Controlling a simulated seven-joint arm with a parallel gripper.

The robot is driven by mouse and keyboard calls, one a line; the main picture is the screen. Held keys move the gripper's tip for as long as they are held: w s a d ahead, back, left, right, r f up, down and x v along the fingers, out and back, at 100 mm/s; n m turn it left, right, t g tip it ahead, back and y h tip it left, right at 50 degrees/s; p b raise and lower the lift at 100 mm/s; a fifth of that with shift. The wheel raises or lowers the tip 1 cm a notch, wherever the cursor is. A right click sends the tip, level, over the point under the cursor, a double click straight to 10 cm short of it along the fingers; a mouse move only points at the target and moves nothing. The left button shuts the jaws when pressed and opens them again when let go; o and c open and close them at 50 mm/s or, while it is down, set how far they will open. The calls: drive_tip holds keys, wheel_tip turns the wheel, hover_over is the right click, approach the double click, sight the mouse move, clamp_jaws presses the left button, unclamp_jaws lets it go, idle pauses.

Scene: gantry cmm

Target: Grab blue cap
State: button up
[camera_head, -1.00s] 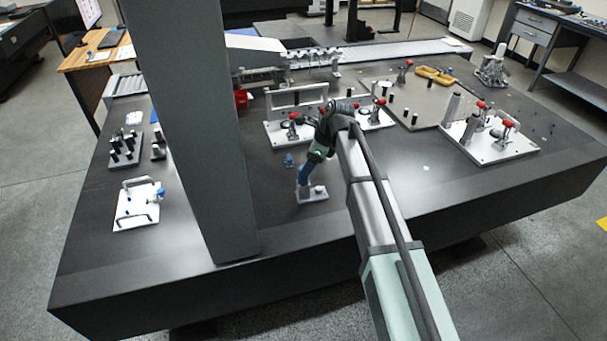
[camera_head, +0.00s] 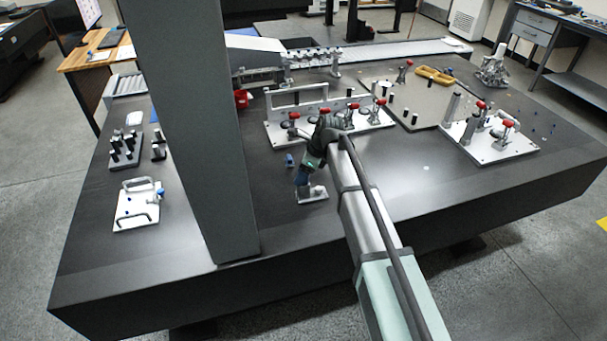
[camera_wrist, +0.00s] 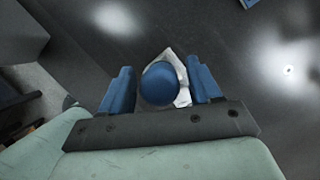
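A round blue cap (camera_wrist: 159,84) shows in the wrist view between the two blue fingers of my gripper (camera_wrist: 160,85). A narrow gap shows on each side of the cap, so the fingers look open around it. A pale grey-white stand (camera_wrist: 183,92) shows partly behind the cap. In the head view my gripper (camera_head: 300,178) points down over this small stand (camera_head: 313,194) near the table's front middle. There the cap cannot be told apart from the blue fingers.
A grey column (camera_head: 190,120) stands to the left. A fixture plate with red-knobbed clamps (camera_head: 375,122) lies behind. The table in front is clear.

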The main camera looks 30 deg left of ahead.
drive_tip(key=c, duration=0.9)
